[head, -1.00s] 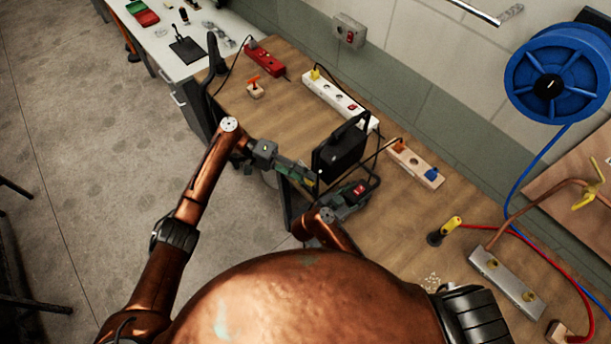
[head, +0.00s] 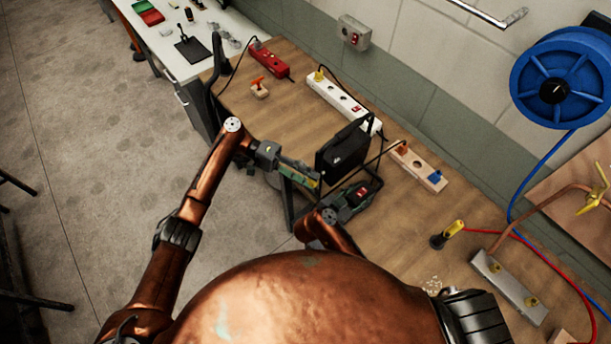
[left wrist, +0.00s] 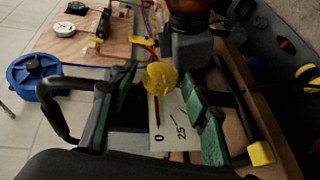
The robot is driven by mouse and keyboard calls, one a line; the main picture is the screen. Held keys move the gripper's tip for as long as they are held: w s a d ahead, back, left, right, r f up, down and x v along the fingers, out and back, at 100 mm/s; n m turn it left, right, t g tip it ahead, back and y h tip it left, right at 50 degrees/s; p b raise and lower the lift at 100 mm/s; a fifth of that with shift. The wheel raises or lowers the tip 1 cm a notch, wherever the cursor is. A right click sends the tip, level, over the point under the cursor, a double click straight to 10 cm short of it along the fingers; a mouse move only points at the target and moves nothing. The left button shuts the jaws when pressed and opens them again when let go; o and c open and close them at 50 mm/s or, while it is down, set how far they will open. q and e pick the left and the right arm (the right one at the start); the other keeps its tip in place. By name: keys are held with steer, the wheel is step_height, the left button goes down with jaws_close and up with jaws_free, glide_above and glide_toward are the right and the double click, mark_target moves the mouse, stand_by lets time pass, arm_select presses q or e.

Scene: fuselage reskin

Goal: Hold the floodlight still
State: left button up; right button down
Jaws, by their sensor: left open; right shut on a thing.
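The black floodlight (head: 343,148), on a dark tube frame, stands at the left edge of the wooden bench in the head view. Its dark body fills the bottom of the left wrist view (left wrist: 110,165). My left gripper (head: 318,181) is open in front of it; in the left wrist view its green-padded fingers (left wrist: 162,112) lie either side of a yellow knob (left wrist: 161,76) and a plate marked 0 and 25. My right gripper (head: 366,188) is shut at the floodlight's lower near side, apparently on its frame; the exact contact is hidden.
On the bench (head: 300,125) are a white power strip (head: 340,100), a red strip (head: 268,60), a wooden socket block (head: 418,167) and a metal manifold (head: 508,285). A thin cable runs from the block towards the floodlight. A blue hose reel (head: 530,95) hangs at right.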

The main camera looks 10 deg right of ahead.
arm_select(q)
steer(key=v, duration=1.2)
arm_select(e)
steer(key=c, duration=1.1)
jaws_free()
